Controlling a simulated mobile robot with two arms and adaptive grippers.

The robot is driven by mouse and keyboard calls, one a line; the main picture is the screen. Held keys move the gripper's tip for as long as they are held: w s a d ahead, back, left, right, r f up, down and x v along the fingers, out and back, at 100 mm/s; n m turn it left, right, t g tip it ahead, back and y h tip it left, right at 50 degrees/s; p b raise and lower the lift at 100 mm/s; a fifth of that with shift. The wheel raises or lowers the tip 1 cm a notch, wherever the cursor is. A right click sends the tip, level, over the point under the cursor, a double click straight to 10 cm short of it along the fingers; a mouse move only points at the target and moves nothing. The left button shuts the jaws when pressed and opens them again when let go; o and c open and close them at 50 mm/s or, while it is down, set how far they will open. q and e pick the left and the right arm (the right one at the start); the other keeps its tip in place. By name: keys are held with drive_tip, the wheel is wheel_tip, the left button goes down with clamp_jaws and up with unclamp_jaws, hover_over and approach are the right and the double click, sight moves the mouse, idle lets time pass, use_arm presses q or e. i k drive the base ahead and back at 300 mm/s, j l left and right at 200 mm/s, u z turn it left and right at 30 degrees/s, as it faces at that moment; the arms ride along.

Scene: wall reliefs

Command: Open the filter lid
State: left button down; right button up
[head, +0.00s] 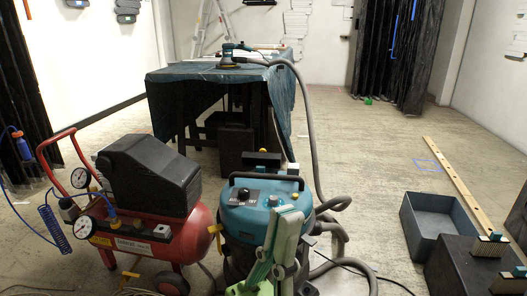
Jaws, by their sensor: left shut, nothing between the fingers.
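A vacuum with a round teal top (240,217) stands at bottom centre. The top carries a black handle, a dark dial and small buttons. I take this top to be the filter lid; it looks closed, and no separate filter flap can be made out. My left gripper (288,214), pale green and grey, reaches up from the bottom in front of the vacuum's right side. It is shut and empty and hides part of the vacuum body. I cannot tell whether it touches the vacuum. My right gripper does not show.
A red compressor (140,240) stands close on the left. A grey hose (312,130) runs from the vacuum to a sander (238,57) on the draped table (170,75). A blue-grey bin (433,228) and a dark box (462,272) are at right.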

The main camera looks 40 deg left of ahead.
sight(262, 158)
drive_tip(key=i+l+u, duration=0.45)
drive_tip(key=l, duration=0.15)
drive_tip(key=i+l+u, duration=0.25)
drive_tip(key=l, duration=0.15)
drive_tip(key=i+u, duration=0.2)
drive_tip(key=i, duration=0.25)
drive_tip(key=i+l+u, duration=0.25)
drive_tip(key=i, duration=0.15)
drive_tip(key=j, duration=0.1)
